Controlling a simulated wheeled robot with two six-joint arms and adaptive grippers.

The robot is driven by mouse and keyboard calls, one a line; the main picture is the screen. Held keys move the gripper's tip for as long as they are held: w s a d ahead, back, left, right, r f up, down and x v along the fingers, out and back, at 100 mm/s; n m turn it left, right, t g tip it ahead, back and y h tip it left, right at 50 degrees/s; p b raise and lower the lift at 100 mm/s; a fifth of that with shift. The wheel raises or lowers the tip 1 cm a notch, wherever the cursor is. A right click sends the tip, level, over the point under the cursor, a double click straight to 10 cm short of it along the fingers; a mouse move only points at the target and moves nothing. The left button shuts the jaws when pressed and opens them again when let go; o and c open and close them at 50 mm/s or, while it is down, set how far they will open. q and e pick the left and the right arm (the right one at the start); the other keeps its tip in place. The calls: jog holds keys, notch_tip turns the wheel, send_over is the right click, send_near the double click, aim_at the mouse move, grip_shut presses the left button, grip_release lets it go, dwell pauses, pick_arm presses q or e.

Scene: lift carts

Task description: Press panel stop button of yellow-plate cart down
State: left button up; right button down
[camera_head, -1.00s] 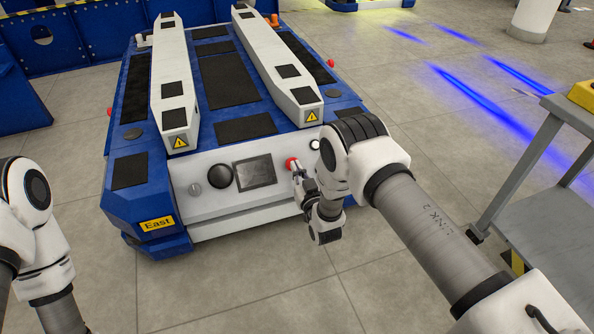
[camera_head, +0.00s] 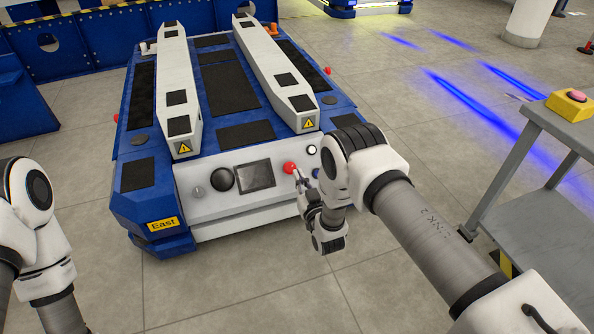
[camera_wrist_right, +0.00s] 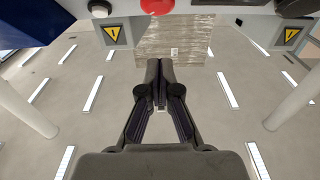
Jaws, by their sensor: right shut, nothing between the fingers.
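The cart (camera_head: 237,205) has a blue body, a white front panel and a yellow plate (camera_head: 163,223) reading "East". Its red stop button (camera_head: 290,168) sits on the panel, right of a dark screen (camera_head: 255,176). My right gripper (camera_head: 297,174) is shut and empty, its tips just below and right of the button; I cannot tell whether they touch in the head view. In the right wrist view the red button (camera_wrist_right: 157,5) is cut by the top edge, and the shut fingertips (camera_wrist_right: 160,66) show apart from it. My left gripper is out of view; only its arm shows.
A black knob (camera_head: 222,180) sits left of the screen, and a white-ringed button (camera_head: 312,150) lies right of the stop button. A grey trolley (camera_head: 560,125) at right carries a yellow box with another red button (camera_head: 573,97). Floor before the cart is clear.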

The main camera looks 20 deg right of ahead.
jog(key=s+f+p, duration=0.1)
jog(key=s+p, duration=0.1)
jog(key=s, duration=0.5)
jog(key=shift+d+p, duration=0.2)
jog(key=shift+p, duration=0.2)
jog(key=shift+s, duration=0.1)
